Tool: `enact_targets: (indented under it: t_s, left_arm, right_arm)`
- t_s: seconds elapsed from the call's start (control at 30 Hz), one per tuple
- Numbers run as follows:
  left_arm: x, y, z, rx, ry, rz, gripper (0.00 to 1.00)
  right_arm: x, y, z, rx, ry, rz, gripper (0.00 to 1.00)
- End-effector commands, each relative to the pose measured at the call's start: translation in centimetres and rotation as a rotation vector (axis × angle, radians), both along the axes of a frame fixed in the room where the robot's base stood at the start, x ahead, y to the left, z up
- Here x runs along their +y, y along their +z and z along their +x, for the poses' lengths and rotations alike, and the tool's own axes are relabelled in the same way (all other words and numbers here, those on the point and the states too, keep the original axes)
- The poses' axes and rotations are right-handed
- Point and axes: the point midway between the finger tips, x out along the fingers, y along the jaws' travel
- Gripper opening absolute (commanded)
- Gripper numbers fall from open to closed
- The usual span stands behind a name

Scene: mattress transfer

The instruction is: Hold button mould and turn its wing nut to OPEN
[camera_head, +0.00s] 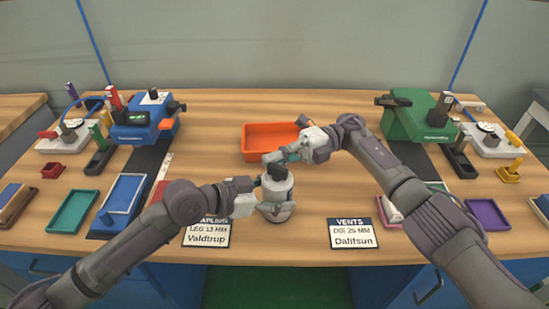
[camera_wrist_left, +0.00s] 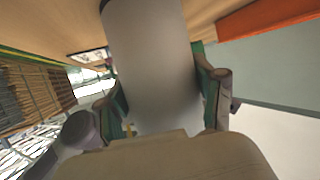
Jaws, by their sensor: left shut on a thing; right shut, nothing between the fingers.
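The button mould (camera_head: 279,190) is a pale grey cylinder with a dark top, standing upright near the middle of the table. My left gripper (camera_head: 270,208) is shut on its lower body from the left. In the left wrist view the mould (camera_wrist_left: 155,60) fills the space between the green-padded fingers of the left gripper (camera_wrist_left: 158,105). My right gripper (camera_head: 274,158) is shut and empty, just above the dark top of the mould. The wing nut cannot be made out; the right fingers are in front of that area. I cannot tell whether they touch it.
An orange tray (camera_head: 268,136) lies just behind the mould. Label cards stand in front, "Valdtrup" (camera_head: 207,233) at left and "Dalifsun" (camera_head: 353,233) at right. A blue machine (camera_head: 145,119) stands back left and a green machine (camera_head: 418,119) back right. Small coloured trays line both sides.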

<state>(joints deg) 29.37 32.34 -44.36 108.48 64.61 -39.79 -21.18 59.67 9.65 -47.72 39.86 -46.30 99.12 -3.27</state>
Motion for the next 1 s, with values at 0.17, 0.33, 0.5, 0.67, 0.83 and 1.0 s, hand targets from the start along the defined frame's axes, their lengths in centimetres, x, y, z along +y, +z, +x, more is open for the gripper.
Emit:
enact_targets:
  t_s: [0.17,0.33,0.5,0.67,0.83,1.0]
  left_arm:
    - [0.0,0.3,0.1,-0.005,0.0,-0.004,0.0]
    - [0.0,0.3,0.1,-0.005,0.0,-0.004,0.0]
    - [0.0,0.3,0.1,-0.005,0.0,-0.004,0.0]
    - [0.0,0.3,0.1,-0.005,0.0,-0.004,0.0]
    - [0.0,0.3,0.1,-0.005,0.0,-0.004,0.0]
    - [0.0,0.3,0.1,-0.005,0.0,-0.004,0.0]
  right_arm:
    - [0.0,0.2,0.0,-0.001,0.0,0.0,0.0]
    - [-0.1,2.3,0.0,-0.005,0.0,0.002,0.0]
    - [0.0,5.7,0.0,-0.004,0.001,0.001,0.0]
    - [0.0,8.4,0.1,-0.003,0.0,-0.001,0.0]
    - [0.0,9.9,0.0,-0.01,0.003,-0.006,0.15]
    - [0.1,10.8,-1.7,-0.175,0.051,-0.12,0.4]
